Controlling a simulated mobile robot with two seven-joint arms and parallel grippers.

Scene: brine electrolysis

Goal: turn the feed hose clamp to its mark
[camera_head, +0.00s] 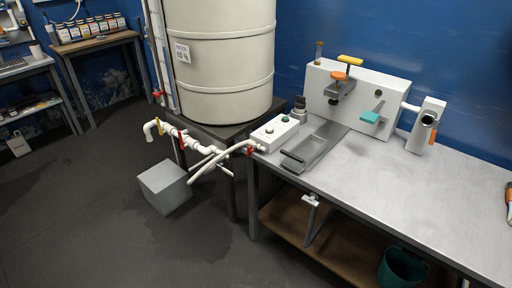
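A pale feed hose (208,169) curves from the white pipework below the tank up to the left end of the metal bench. A small red clamp (249,150) sits around or beside the hose at its bench end; I cannot tell which. No mark for the clamp can be made out at this size. Neither of my grippers shows in the head view.
A large cream tank (222,60) stands behind. On the bench (440,190) are a white control box (275,133), a grey tray (318,147) and a white cell unit (385,92). A grey box (165,187) sits beneath the pipes.

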